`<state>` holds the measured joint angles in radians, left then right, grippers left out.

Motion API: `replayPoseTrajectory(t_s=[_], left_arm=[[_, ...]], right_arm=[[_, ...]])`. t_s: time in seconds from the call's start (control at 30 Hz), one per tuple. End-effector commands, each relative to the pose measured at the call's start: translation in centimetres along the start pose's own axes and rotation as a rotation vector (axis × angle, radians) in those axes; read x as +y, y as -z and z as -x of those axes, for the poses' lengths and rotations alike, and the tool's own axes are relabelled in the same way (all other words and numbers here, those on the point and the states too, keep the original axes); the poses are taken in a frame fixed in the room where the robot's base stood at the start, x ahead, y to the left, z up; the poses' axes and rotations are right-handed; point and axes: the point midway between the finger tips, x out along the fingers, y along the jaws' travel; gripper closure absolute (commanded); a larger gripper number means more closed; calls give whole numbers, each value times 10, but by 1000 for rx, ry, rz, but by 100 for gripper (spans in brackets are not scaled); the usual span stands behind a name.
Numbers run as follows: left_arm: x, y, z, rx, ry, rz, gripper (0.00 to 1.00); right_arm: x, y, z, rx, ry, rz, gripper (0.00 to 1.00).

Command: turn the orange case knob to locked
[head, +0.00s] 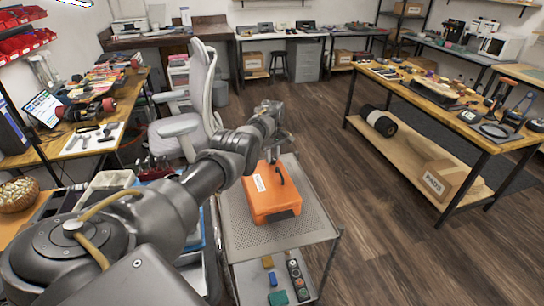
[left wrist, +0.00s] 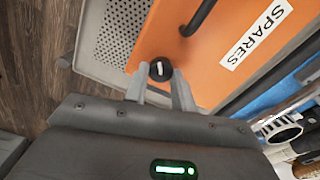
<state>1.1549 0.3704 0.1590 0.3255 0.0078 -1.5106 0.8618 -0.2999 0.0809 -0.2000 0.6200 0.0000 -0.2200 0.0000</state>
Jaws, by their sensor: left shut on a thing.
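The orange case (head: 272,205) lies on the grey perforated top of a cart, with a white label and a dark handle (head: 281,175) on it. In the left wrist view the case (left wrist: 195,60) shows its SPARES label (left wrist: 255,32). Its knob (left wrist: 160,71) is small, round and black with a short white mark, near the case's edge. My left gripper (left wrist: 159,88) is shut on the knob, one finger on each side. In the head view my left gripper (head: 277,143) is at the case's far side, and the knob is hidden there. My right gripper is not in view.
The cart top (head: 235,215) has bare room around the case. Small coloured parts lie on its lower shelf (head: 255,285). A grey office chair (head: 200,95) stands behind my left arm. A wooden workbench (head: 440,100) with tools is at right, with open floor between.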

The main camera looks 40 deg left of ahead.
Motion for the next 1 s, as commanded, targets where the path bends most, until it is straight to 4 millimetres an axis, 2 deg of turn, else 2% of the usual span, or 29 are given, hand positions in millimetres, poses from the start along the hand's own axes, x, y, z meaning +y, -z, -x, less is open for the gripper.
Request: replayPoseTrajectory(t_s=[0.5, 1.0], left_arm=[[1, 0, 0, 1, 0, -433, 97], [2, 0, 0, 1, 0, -599, 97]], right_arm=[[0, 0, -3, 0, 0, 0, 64], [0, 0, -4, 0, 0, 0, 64]])
